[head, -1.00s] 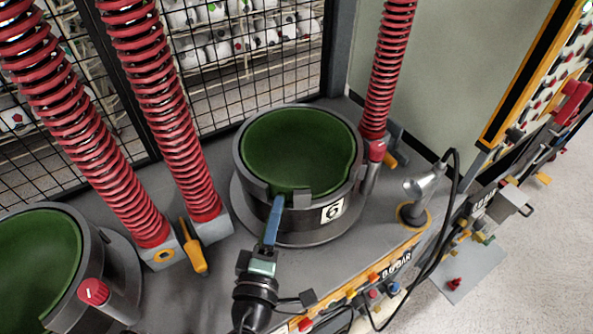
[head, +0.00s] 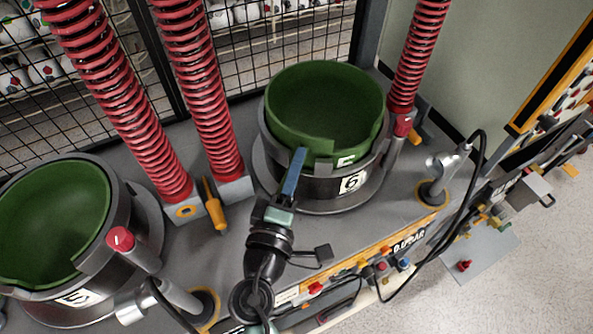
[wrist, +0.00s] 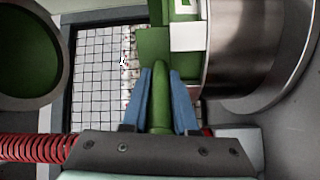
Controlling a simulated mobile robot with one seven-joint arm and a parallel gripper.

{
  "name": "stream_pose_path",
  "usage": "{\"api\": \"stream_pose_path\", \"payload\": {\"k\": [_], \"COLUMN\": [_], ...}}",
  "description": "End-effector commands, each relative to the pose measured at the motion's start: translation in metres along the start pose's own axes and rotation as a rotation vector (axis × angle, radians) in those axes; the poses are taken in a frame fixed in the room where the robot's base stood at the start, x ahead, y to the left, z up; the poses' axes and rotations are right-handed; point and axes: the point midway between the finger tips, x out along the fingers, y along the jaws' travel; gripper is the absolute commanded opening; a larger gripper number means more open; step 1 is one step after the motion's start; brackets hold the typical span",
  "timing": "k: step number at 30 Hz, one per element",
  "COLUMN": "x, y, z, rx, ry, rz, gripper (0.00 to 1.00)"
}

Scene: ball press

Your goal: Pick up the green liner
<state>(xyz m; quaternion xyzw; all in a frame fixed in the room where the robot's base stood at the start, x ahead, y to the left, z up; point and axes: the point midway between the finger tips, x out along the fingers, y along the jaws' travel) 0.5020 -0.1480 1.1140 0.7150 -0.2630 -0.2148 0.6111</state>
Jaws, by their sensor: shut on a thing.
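The green liner (head: 318,108) is a round bowl-like shell in the dark metal pot marked 6 (head: 368,172). Its rim stands above the pot's rim, and its lower part is hidden inside. My gripper (head: 299,155) reaches the near side of the liner from below. In the wrist view my gripper's blue fingers (wrist: 160,88) are shut on a green tab (wrist: 161,100) of the liner.
A second green liner (head: 48,215) sits in the pot marked 5 at the left. Red hose columns (head: 211,110) rise beside and behind the pots. A silver nozzle (head: 437,178) with a black cable stands at the right. A wire mesh (head: 285,45) closes the back.

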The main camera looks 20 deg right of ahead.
Motion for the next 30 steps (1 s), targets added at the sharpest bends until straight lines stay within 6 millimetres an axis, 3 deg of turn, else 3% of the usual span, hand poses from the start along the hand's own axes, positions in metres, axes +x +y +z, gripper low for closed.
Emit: {"api": "stream_pose_path", "payload": {"k": [1,3,18,24,30], "x": [0.001,0.001,0.002,0.002,0.002], "y": [0.017,0.03,0.118,0.134,0.137], "z": [-0.003,-0.006,-0.019,-0.022,-0.022], "rx": [0.004,0.003,0.002,0.001,-0.001], "ry": [0.003,0.004,0.003,0.003,0.003], "rz": [0.008,0.009,0.01,0.008,0.006], "gripper": [0.0,0.0,0.0,0.0,0.0]}}
